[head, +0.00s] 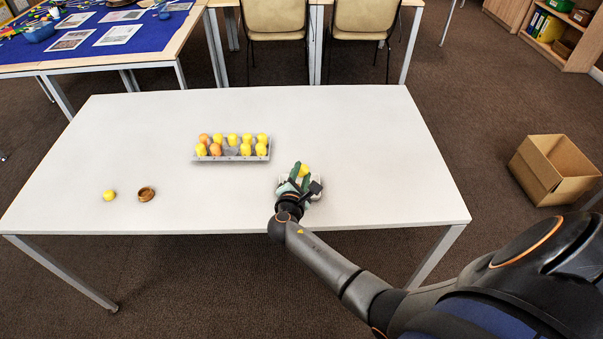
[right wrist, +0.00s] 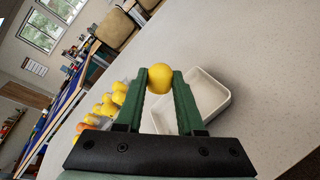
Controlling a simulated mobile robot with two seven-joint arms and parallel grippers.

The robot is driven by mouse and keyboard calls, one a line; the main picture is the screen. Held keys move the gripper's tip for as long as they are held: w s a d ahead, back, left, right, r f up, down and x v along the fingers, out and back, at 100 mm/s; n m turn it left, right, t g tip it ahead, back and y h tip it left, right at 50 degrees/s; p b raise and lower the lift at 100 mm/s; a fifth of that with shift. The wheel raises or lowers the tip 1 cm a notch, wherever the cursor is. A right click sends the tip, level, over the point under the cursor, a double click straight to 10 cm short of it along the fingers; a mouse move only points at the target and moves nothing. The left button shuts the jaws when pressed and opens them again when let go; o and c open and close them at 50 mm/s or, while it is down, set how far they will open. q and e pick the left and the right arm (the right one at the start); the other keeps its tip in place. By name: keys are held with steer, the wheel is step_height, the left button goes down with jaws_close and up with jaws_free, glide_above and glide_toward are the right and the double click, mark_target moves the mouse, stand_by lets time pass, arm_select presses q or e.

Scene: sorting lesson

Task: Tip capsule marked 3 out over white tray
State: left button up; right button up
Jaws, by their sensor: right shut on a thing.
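My right gripper (head: 302,172) is shut on a yellow capsule (right wrist: 160,77), which sits between the green fingertips. I cannot read any number on it. The capsule also shows in the head view (head: 305,170). The white tray (right wrist: 224,106) is beyond and below the fingers in the right wrist view, and the capsule looks to be above or near its edge. In the head view my gripper covers most of the tray. My left gripper is out of view.
A grey holder (head: 232,157) with several yellow and orange capsules stands left of my right gripper. A cardboard box (head: 553,170) is on the floor. The table's right side is clear.

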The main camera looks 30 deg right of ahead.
steer(key=shift+m+y+p, duration=0.35)
steer(key=shift+m+y, duration=0.05)
steer(key=shift+m, duration=0.2)
steer(key=shift+s+d+m+y+p, duration=0.15)
steer(key=shift+m+y+p, duration=0.5)
steer(key=shift+m, duration=0.55)
steer(key=shift+f, duration=0.1)
steer(key=shift+s+d+f+m+y, duration=0.1)
steer(key=shift+m+y, duration=0.35)
steer(key=shift+m, duration=0.1)
steer(key=shift+d+f+m+y, duration=0.1)
steer(key=shift+m+y, duration=0.3)
steer(key=shift+m, duration=0.15)
steer(key=shift+m+t+y, duration=0.5)
steer(key=shift+m+t, duration=0.1)
steer(key=shift+m, duration=0.2)
steer(key=shift+f, duration=0.1)
